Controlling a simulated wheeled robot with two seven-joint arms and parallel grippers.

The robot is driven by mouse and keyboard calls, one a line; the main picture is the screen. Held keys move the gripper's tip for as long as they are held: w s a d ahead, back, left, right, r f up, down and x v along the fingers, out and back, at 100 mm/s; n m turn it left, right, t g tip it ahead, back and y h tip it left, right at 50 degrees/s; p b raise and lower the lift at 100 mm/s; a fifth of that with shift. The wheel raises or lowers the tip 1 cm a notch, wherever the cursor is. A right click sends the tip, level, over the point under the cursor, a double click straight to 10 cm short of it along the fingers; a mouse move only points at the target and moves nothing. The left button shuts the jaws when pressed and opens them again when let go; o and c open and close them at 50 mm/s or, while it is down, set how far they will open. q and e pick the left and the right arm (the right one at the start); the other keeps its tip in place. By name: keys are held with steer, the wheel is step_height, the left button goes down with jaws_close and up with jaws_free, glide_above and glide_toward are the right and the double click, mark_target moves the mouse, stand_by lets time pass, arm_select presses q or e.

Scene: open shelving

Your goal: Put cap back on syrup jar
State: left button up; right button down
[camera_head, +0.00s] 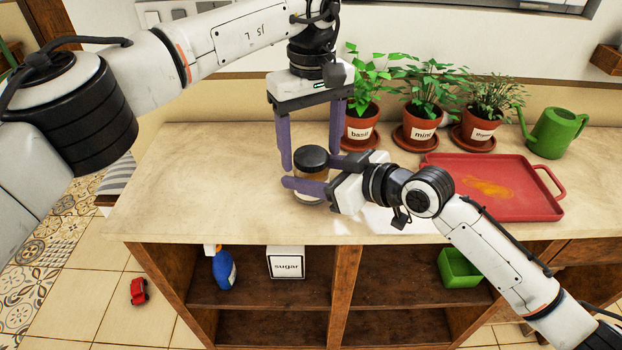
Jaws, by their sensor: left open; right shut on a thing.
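The syrup jar (314,175) stands upright near the front of the counter, with amber-brown contents. A black cap (312,157) sits on its top; I cannot tell whether it is fully seated. My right gripper (311,174) reaches in from the right and is shut on the jar's body, one finger across its front. My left gripper (310,158) points down from above. Its purple fingers are open, one on each side of the cap, with a gap showing at least on the left. The jar's lower part is partly hidden by the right gripper.
Potted basil (361,126), mint (420,127) and a third herb (483,130) line the back. A red tray (535,200) and green watering can (554,133) are at right. The counter (200,190) is clear left of the jar. Shelves below hold a sugar box (286,263) and spray bottle (222,270).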

arm_select(q)
steer(key=shift+r, duration=2.25)
steer(key=shift+c, duration=0.3)
steer(key=n, duration=0.6)
steer(key=shift+r, duration=0.4)
steer(key=n, duration=0.3)
steer(key=r+n, duration=0.1)
steer(key=n, duration=0.2)
steer(key=shift+n, duration=0.3)
steer(key=n, duration=0.6)
steer(key=shift+r, duration=0.4)
steer(key=n, duration=0.7)
steer(key=shift+r, duration=0.4)
steer(key=shift+f, duration=4)
